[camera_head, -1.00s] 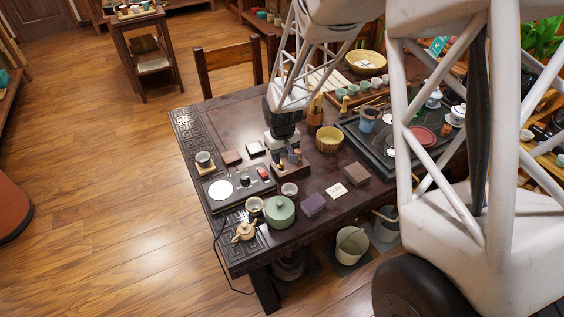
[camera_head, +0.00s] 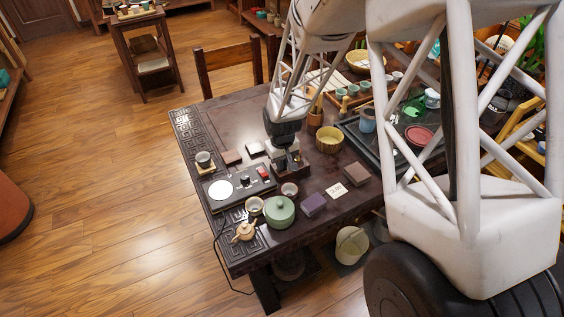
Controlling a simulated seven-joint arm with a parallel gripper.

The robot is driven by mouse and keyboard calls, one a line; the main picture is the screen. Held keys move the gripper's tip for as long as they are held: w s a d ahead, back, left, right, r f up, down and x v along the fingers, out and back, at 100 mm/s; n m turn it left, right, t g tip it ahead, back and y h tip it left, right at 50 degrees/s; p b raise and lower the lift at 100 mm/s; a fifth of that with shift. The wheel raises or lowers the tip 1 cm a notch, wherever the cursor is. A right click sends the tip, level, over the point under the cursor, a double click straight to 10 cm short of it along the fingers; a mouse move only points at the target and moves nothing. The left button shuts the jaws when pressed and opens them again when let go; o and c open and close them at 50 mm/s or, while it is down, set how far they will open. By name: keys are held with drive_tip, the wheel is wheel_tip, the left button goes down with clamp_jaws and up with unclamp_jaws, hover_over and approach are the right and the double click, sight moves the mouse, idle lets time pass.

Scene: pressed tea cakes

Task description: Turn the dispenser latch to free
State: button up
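A small dark wooden stand (camera_head: 296,166) sits on the carved tea table, right of the black control panel. It appears to be the dispenser, but its latch cannot be made out at this size. My gripper (camera_head: 284,149) points down directly over the stand and hides much of its top. The fingertips are too small and covered to tell whether they are open or shut, or whether they touch the stand.
The black panel (camera_head: 236,186) has a white disc, knobs and a red part.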

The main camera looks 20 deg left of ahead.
drive_tip(key=shift+m, duration=0.5)
clamp_jaws()
drive_tip(key=m, duration=0.3)
drive_tip(key=shift+s+a, duration=0.1)
drive_tip(key=shift+a, duration=0.05)
drive_tip(key=m, duration=0.5)
drive_tip(key=shift+a, duration=0.2)
drive_tip(key=m, duration=0.4)
drive_tip(key=shift+a+m, duration=0.2)
drive_tip(key=shift+m, duration=0.1)
drive_tip(key=m, duration=0.4)
drive_tip(key=shift+a, duration=0.1)
drive_tip(key=shift+m, duration=0.3)
drive_tip(key=o, duration=0.6)
unclamp_jaws()
drive_tip(key=shift+o, duration=0.2)
